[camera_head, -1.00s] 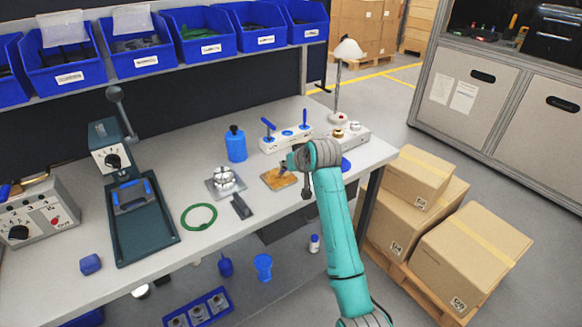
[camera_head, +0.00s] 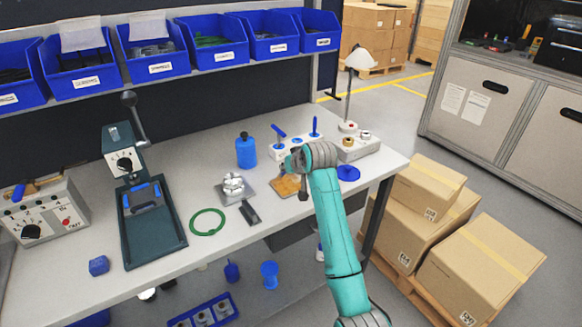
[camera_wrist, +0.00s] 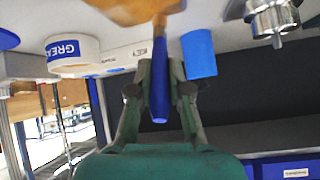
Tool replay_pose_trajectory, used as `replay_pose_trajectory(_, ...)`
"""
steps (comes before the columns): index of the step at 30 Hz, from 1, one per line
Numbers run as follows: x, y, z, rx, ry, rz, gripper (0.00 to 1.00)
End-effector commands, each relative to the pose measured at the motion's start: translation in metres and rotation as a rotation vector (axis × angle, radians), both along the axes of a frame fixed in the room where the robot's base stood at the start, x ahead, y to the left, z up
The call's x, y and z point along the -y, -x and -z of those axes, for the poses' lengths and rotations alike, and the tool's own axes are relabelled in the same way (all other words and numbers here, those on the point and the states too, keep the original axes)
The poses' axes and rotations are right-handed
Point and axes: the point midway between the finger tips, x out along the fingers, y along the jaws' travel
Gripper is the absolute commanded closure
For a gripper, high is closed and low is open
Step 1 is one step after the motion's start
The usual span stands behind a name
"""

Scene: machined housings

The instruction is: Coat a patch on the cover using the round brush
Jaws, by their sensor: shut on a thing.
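My gripper (camera_wrist: 159,90) is shut on the blue handle of the round brush (camera_wrist: 159,75). The brush's far end overlaps a tan piece at the top of the wrist view (camera_wrist: 125,8); I cannot tell whether they touch. In the head view, my gripper (camera_head: 290,166) is over a tan square piece (camera_head: 283,187) on the bench, and the brush is too small to make out. A silver round part (camera_head: 233,184) sits on a plate to its left and shows in the wrist view (camera_wrist: 275,18). I cannot tell for certain which piece is the cover.
A white tub lettered "GRE" (camera_wrist: 72,52) stands left in the wrist view. A blue bottle (camera_head: 246,152), a green ring (camera_head: 208,222), a dark small block (camera_head: 249,212) and a lever press (camera_head: 150,225) stand on the bench. A blue disc (camera_head: 348,173) lies right of my arm.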

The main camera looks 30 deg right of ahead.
Motion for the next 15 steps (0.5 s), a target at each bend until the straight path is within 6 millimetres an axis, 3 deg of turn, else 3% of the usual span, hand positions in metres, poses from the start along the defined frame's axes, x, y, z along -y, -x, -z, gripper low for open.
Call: replay_pose_trajectory(15,0.002,0.036,0.002,-0.003,0.0,0.0,1.0)
